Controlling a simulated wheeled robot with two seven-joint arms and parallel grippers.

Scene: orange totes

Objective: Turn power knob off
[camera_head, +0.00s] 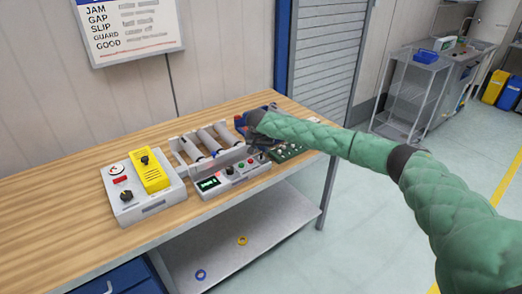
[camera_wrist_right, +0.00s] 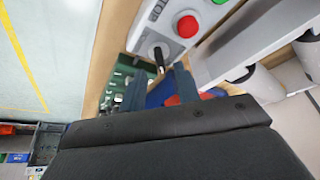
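A grey control panel (camera_head: 232,183) with a small screen and several buttons sits at the bench's front edge. In the right wrist view, the panel's end (camera_wrist_right: 166,36) shows a red button (camera_wrist_right: 187,27) and a dark knob (camera_wrist_right: 158,56) on a light round base. My right gripper (camera_wrist_right: 160,88) is open, its two fingers apart and pointing toward this knob; contact cannot be told. In the head view my right gripper (camera_head: 257,142) is over the panel's right end, partly hidden. No power label is readable. My left gripper is not in view.
A grey box (camera_head: 147,207) at left carries a black knob (camera_head: 126,196) and a yellow unit (camera_head: 151,173) with another dark knob. A roller unit (camera_head: 208,145) stands behind the panel; a green board (camera_head: 290,152) lies to its right. The wooden bench (camera_head: 50,220) is bare at left.

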